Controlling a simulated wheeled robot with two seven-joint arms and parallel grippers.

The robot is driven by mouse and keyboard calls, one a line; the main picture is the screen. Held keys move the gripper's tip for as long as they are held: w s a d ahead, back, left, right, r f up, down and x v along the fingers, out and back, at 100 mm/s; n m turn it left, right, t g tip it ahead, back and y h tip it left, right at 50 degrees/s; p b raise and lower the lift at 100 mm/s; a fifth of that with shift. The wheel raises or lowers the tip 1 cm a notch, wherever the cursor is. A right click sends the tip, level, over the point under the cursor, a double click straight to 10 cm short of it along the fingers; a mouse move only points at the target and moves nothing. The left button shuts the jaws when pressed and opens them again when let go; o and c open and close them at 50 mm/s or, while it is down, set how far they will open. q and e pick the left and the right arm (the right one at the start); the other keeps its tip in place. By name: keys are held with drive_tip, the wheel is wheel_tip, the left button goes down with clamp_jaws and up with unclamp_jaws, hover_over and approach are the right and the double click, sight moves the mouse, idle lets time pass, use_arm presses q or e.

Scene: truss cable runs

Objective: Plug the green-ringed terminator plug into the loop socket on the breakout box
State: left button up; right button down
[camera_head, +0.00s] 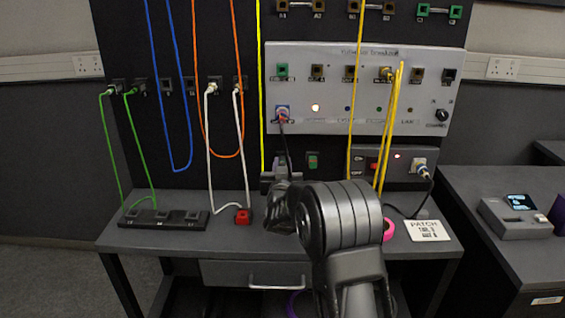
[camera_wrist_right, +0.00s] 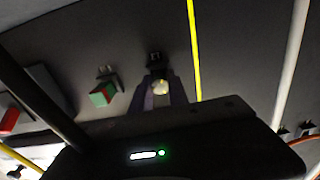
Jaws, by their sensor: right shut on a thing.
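My right gripper (camera_head: 281,180) is in front of the lower black panel, below the breakout box (camera_head: 330,122), the pale panel on the rack. In the right wrist view its fingers (camera_wrist_right: 160,94) are shut on a small pale plug-like piece (camera_wrist_right: 160,87). This piece is close to a small dark socket (camera_wrist_right: 154,59); I cannot tell whether they touch. No green ring shows on it, and my gripper hides most of it in the head view. I cannot read which socket on the box is the loop socket. My left gripper is not in view.
A green block (camera_head: 312,160) sits in the panel right of my gripper. Yellow cables (camera_head: 390,130) hang to the right, white cables (camera_head: 209,150) to the left. A pink tape roll (camera_head: 389,229) lies on the bench.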

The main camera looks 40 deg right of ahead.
drive_tip(key=shift+s, duration=0.1)
drive_tip(key=shift+v, duration=2.25)
